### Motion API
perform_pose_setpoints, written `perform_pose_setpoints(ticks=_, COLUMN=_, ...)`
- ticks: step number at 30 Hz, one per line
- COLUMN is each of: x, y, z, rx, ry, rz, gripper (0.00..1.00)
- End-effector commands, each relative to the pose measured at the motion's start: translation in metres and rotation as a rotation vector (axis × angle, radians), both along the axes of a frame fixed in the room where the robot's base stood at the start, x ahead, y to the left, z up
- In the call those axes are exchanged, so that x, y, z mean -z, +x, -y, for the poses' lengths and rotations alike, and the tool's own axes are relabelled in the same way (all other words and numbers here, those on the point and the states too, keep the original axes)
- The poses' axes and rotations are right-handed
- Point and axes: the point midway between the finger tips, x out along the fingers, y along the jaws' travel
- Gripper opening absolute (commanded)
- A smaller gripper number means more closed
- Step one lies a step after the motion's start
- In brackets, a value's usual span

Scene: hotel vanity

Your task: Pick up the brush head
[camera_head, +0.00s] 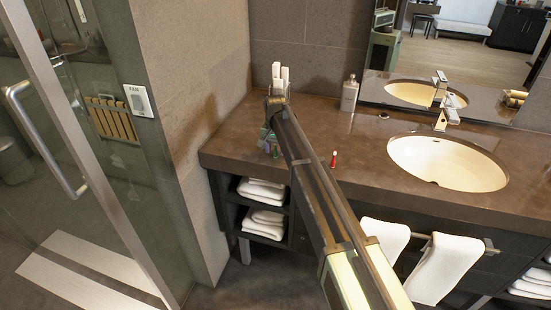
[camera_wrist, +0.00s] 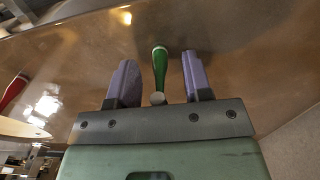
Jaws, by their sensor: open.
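My gripper (camera_wrist: 158,78) is open, with its two purple fingers pointing at the brown countertop. A similar red piece (camera_wrist: 12,92) is at the left edge of that view. In the head view the red piece (camera_head: 333,160) stands on the counter right of my arm. My gripper (camera_head: 274,149) is low at the counter's left part, and my arm hides much around it.
The brown counter (camera_head: 370,182) has an oval sink (camera_head: 447,163) and tap (camera_head: 440,118) at right. A bottle (camera_head: 349,93) stands near the back wall. White upright items (camera_head: 280,78) show behind my arm. Counter between the red piece and sink is clear.

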Motion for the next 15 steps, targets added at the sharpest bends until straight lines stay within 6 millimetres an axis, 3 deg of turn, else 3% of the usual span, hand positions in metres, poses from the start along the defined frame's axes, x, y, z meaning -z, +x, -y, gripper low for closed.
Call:
perform_pose_setpoints(ticks=4, x=-0.0027, y=0.0000, z=0.0000, rx=0.000, ry=0.000, rz=0.000, gripper=0.46)
perform_pose_setpoints(ticks=13, x=-0.0027, y=0.0000, z=0.0000, rx=0.000, ry=0.000, rz=0.000, gripper=0.00)
perform_pose_setpoints(ticks=15, x=-0.0027, y=-0.0001, z=0.0001, rx=0.000, ry=0.000, rz=0.000, gripper=0.00)
